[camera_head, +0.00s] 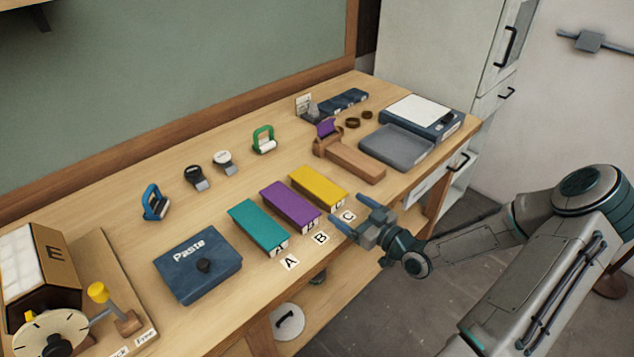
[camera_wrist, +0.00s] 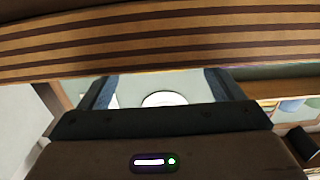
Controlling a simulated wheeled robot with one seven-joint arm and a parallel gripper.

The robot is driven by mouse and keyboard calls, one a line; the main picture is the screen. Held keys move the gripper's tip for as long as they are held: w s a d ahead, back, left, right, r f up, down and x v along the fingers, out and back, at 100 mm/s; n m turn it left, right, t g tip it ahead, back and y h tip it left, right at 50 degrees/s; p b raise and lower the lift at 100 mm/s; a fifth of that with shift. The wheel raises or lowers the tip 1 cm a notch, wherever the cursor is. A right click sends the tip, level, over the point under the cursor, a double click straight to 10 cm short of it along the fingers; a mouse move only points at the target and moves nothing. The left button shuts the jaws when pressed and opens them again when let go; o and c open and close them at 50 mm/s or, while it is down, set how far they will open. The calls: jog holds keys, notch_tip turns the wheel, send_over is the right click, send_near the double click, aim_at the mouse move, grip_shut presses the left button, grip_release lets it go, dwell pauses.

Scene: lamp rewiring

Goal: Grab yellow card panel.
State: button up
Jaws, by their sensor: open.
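The yellow card panel (camera_head: 318,187) lies flat on the workbench at the place marked C, to the right of a purple panel (camera_head: 290,206) and a teal panel (camera_head: 258,228). My gripper (camera_head: 350,210) is open and empty. Its two blue fingers point toward the bench's front edge, near the C label and just in front of the yellow panel's near end, apart from it. In the wrist view my gripper (camera_wrist: 160,85) shows its fingers spread below a striped wooden surface. I cannot clearly make out the yellow panel there.
A blue Paste box (camera_head: 198,264) sits left of the panels. A wooden holder (camera_head: 350,160) and a grey tray (camera_head: 396,145) stand to the right and behind. Letter labels A, B and C lie along the bench's (camera_head: 140,215) front edge. Several stamp-like tools stand at the back.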

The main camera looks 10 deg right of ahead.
aim_at(340, 200)
jog(key=shift+w+a, duration=0.4)
jog(key=shift+w, duration=0.15)
jog(key=shift+w+a+r, duration=0.2)
jog(key=shift+w, duration=0.1)
jog(key=p+x, duration=0.1)
jog(key=x, duration=0.2)
jog(key=shift+w+a+r+p, duration=0.15)
jog(key=shift+w+r+p, duration=0.15)
jog(key=shift+p, duration=0.1)
jog(key=shift+w+a+f, duration=0.15)
jog(key=shift+w+a, duration=0.1)
jog(key=shift+w, duration=0.1)
jog(key=c, duration=1.1)
